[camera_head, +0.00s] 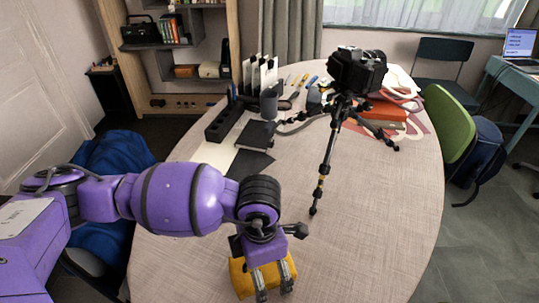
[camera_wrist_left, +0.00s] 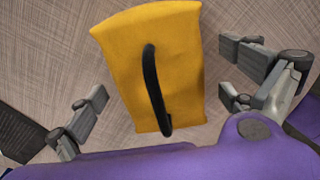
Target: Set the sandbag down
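The sandbag (camera_head: 239,279) is a yellow-orange block-shaped bag at the bottom of the head view, by the near side of the round table (camera_head: 345,235). It appears to rest on the tabletop. In the left wrist view the sandbag (camera_wrist_left: 190,60) shows its black strap handle, upper side toward my camera. My left gripper (camera_head: 274,285) is over it, pointing down. Its fingers are spread apart on both sides of the bag, with table showing between them and the bag. The gripper partly hides the bag in the head view. My right gripper is not in view.
A small tripod with a black camera (camera_head: 356,71) stands behind the sandbag, one leg (camera_head: 317,195) reaching toward it. A black notebook (camera_head: 256,135), dark organizer (camera_head: 224,121), cup (camera_head: 268,103) and orange books (camera_head: 382,113) lie farther back. The table's right front is clear.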

